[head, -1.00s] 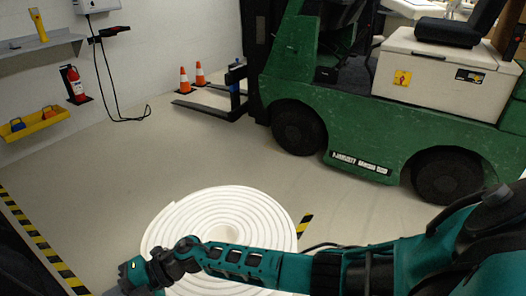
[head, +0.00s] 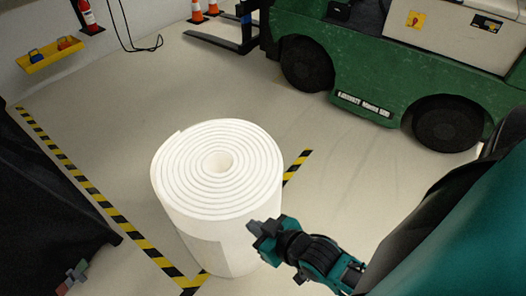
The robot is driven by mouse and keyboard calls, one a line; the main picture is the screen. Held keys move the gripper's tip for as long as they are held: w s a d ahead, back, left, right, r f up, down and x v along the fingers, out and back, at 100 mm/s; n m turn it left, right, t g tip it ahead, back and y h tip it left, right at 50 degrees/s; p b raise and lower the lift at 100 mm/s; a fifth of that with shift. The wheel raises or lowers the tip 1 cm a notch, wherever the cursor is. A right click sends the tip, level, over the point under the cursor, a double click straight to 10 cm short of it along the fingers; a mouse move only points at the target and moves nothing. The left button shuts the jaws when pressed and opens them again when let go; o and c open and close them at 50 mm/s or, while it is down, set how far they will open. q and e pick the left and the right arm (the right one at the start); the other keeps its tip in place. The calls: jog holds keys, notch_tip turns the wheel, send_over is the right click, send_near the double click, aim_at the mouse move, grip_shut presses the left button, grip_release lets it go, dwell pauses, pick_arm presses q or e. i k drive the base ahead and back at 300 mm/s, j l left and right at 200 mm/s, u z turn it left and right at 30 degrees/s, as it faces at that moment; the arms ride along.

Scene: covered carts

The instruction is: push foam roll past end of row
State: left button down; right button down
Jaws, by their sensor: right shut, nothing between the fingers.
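The white foam roll (head: 225,215) stands upright on the floor in the middle of the head view, its spiral top and round centre hole showing. My right gripper (head: 256,232) is shut and empty at the lower right side of the roll, its tip at the roll's side surface. I cannot tell whether it touches. The gripper covers a small part of the roll's lower right side.
Yellow-black floor tape (head: 112,212) runs left of the roll, and another strip (head: 297,168) shows behind it. A dark covered shape (head: 45,195) stands at the left. A green forklift (head: 385,95) is at the back right. The floor between is clear.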

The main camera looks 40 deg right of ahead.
aim_at(209, 179)
jog(key=l+u, duration=0.1)
jog(key=l, duration=0.45)
jog(key=l+u, duration=0.15)
jog(key=l, duration=0.45)
jog(key=l+u, duration=0.1)
jog(key=l, duration=0.45)
jog(key=l+u, duration=0.15)
jog(key=l, duration=0.45)
jog(key=k+l+u, duration=0.1)
jog(key=l, duration=0.45)
jog(key=k+l+u, duration=0.15)
jog(key=l, duration=0.4)
